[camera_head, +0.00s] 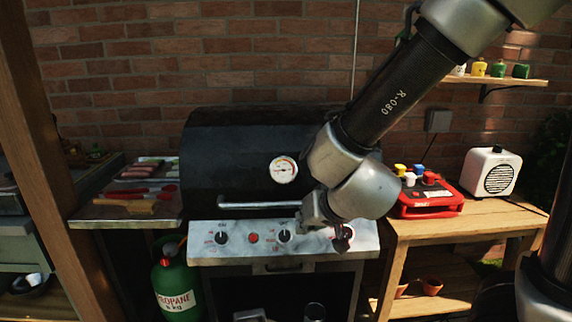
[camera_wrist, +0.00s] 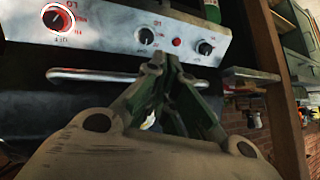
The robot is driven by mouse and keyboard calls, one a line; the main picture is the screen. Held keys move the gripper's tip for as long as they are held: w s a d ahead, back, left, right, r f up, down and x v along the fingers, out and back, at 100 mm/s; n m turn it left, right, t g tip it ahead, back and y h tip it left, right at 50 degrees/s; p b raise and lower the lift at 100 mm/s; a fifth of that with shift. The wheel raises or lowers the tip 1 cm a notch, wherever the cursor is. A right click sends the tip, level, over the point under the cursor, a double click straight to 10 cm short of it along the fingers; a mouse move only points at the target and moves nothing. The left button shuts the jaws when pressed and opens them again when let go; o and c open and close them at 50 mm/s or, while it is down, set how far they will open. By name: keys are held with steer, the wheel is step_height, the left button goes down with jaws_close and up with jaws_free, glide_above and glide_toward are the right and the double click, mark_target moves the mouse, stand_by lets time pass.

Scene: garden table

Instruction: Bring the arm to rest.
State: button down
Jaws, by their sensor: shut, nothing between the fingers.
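My arm (camera_head: 385,105) reaches down from the top right in the head view, in front of the black grill (camera_head: 235,150). Its silver wrist (camera_head: 365,192) is just above the right part of the grill's control panel (camera_head: 215,255). My gripper shows best in the wrist view (camera_wrist: 163,68), where its dark green fingers meet at the tips. It is shut and empty. The tips overlap the panel's edge in that view; I cannot tell whether they touch it.
The grill's lid handle (camera_head: 258,205) and knobs (camera_head: 284,236) are close to my wrist. A green propane bottle (camera_head: 178,280) stands below left. A wooden side table (camera_head: 470,222) holds a red case (camera_head: 428,198) and a white radio (camera_head: 490,172). A wooden post (camera_head: 45,150) rises at left.

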steer(key=s+d+r+n+g+y, duration=0.1)
steer(key=s+d+r+n+g, duration=0.25)
steer(key=s+g, duration=0.35)
steer(key=s+d+r+m+t+h, duration=0.1)
steer(key=s+d+r, duration=0.1)
steer(key=d, duration=0.6)
steer(key=s+d+r+m+t+h, duration=0.1)
steer(key=s+d+r+m+h, duration=0.1)
steer(key=d, duration=0.6)
steer(key=s+d+r+m+t+h, duration=0.1)
steer(key=s+d+r, duration=0.2)
steer(key=d, duration=0.6)
step_height(320, 180, up, 2)
steer(key=shift+s+r+h, duration=0.1)
steer(key=shift+s+h, duration=0.15)
steer(key=shift+h, duration=0.15)
steer(key=shift+d+m, duration=0.1)
steer(key=shift+m, duration=0.15)
